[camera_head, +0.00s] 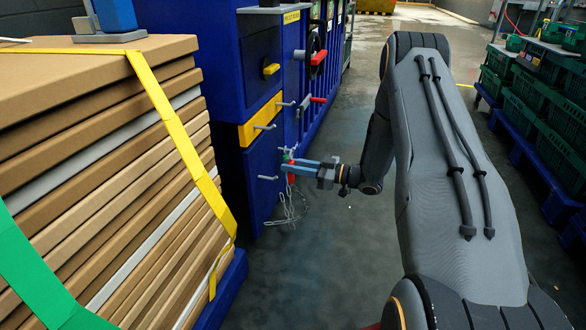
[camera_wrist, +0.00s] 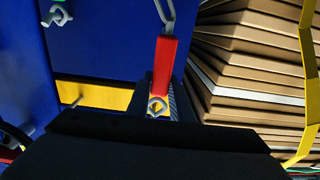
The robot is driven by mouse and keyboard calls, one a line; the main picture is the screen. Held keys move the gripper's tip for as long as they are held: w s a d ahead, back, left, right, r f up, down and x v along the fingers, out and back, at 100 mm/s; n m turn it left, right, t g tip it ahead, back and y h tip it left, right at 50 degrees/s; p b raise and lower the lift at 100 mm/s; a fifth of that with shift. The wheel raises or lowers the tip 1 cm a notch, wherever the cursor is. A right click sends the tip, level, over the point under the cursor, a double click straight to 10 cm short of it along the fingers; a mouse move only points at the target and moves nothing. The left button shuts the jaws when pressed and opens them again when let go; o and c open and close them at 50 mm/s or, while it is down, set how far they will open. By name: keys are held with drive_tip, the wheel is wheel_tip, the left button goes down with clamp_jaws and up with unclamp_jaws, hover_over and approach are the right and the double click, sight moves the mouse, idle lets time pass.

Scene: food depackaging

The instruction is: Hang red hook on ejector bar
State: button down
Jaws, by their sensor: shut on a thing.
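The red hook (camera_wrist: 165,65) is a red block with a metal chain link (camera_wrist: 166,12) at its end. My gripper (camera_head: 291,163) is shut on the red hook, which shows as a small red piece in the head view (camera_head: 291,177). A loose chain (camera_head: 289,211) hangs below it. Metal bars stick out of the blue cabinet, one (camera_head: 268,178) just left of my gripper and another (camera_head: 265,127) on the yellow panel. A green piece (camera_wrist: 62,18) is at a metal bar in the wrist view. I cannot tell which bar is the ejector bar.
The blue cabinet (camera_head: 262,165) stands directly left of my gripper. A strapped stack of brown cardboard (camera_head: 110,150) is at the left. Green crates (camera_head: 563,125) are at the right. The floor (camera_head: 320,240) beneath my gripper looks clear.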

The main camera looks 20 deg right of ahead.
sight(291, 150)
drive_tip(key=shift+r+p, duration=3.4)
drive_tip(key=shift+r, duration=1.55)
drive_tip(key=shift+w+a, duration=0.1)
drive_tip(key=shift+a, duration=0.1)
drive_tip(key=shift+x, duration=2.05)
drive_tip(key=shift+w+a+f, duration=0.1)
drive_tip(key=shift+a+f, duration=0.05)
drive_tip(key=shift+w+a+f+b, duration=0.3)
drive_tip(key=shift+w+a+f, duration=0.3)
drive_tip(key=shift+a, duration=0.15)
drive_tip(key=shift+a, duration=0.1)
